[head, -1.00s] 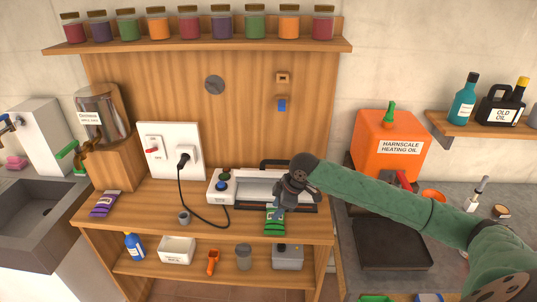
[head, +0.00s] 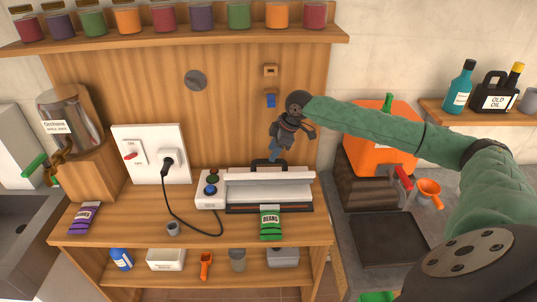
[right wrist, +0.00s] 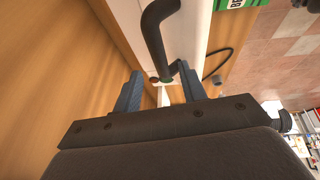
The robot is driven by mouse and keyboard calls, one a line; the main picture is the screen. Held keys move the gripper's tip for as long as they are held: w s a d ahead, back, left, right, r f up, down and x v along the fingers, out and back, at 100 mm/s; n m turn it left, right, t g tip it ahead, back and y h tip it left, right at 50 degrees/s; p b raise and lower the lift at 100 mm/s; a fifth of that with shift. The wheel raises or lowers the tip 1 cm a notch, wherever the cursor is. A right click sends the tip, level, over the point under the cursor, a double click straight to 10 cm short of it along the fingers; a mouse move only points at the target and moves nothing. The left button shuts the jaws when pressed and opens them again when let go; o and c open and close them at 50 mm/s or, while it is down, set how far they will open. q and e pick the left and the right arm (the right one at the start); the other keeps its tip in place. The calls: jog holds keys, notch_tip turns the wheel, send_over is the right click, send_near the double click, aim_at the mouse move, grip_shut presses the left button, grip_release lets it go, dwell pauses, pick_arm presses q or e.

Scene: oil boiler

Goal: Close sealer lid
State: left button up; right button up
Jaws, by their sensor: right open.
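The white sealer (head: 262,192) sits on the wooden bench with its lid (head: 270,176) raised at the back. The lid's black handle (head: 262,164) sticks up behind it. A green beans bag (head: 270,223) lies at the front, its top end at the sealer's dark front strip. My right gripper (head: 275,156) is just above the handle, pointing down. In the right wrist view its blue fingers (right wrist: 160,80) are apart, with the curved black handle (right wrist: 158,35) just beyond and between the tips. I cannot tell if they touch. My left gripper is not in view.
A socket panel (head: 150,152) with a black cord stands left of the sealer. A purple bag (head: 84,217) and small grey cup (head: 172,228) are on the bench. A shelf (head: 180,46) of jars is above. An orange oil container (head: 375,150) stands right.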

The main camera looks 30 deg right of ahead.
aim_at(269, 173)
jog(key=p+x, duration=0.1)
jog(key=x, duration=0.2)
jog(key=shift+w, duration=0.15)
jog(key=shift+a+f, duration=0.15)
jog(key=shift+f, duration=0.25)
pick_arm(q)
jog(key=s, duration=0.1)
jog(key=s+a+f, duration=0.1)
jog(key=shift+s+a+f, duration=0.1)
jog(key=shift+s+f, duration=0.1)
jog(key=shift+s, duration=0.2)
pick_arm(e)
jog(key=shift+f, duration=0.15)
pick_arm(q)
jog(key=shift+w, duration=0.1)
pick_arm(e)
grip_shut()
